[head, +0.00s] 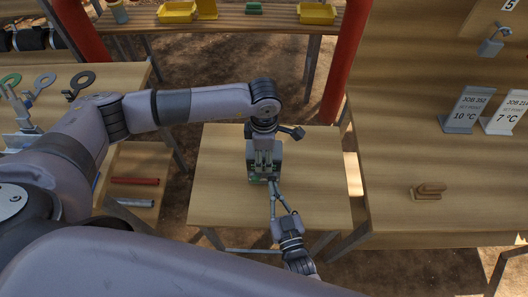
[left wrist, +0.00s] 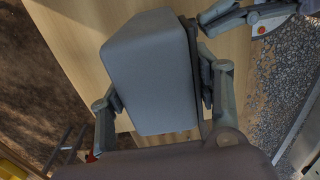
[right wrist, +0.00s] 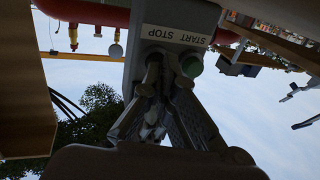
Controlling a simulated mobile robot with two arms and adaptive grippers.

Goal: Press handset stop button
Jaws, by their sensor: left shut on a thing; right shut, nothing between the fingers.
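The grey handset (head: 273,171) is held above the small wooden table by my left gripper (head: 264,158). In the left wrist view its plain grey side (left wrist: 150,75) sits between the two left fingers. In the right wrist view its START and STOP label (right wrist: 174,35) shows upside down, with the green button (right wrist: 191,66) uncovered. My right gripper (head: 272,184) is shut and empty, with its fingertips (right wrist: 165,68) at the handset's button face beside the green button. The fingertips hide the stop button; I cannot tell whether it is pressed in.
The small table (head: 218,185) below is otherwise mostly clear. Yellow bins (head: 316,14) stand on the back bench. Red posts (head: 347,60) flank the table.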

